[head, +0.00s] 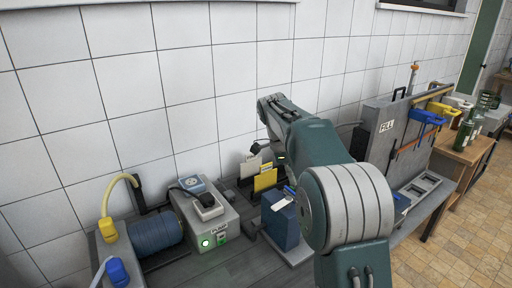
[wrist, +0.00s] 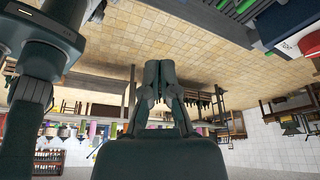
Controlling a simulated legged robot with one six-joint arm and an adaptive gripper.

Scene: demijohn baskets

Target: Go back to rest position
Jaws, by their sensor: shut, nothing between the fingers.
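My gripper (wrist: 159,72) shows in the wrist view, its two dark fingers shut together with nothing between them. The wrist view is upside down, with the tan tiled floor at the top. In the head view my arm rises from the lower right and folds back toward the tiled wall. The gripper's fingertips cannot be made out in the head view.
On the grey bench stand a blue hose reel (head: 156,232), a pump box (head: 205,218) with a lit green button, and a blue box (head: 279,220). A grey panel marked FILL (head: 376,140) stands to the right. A wooden table (head: 464,150) holds bottles. Tiled floor (head: 470,225) is clear at right.

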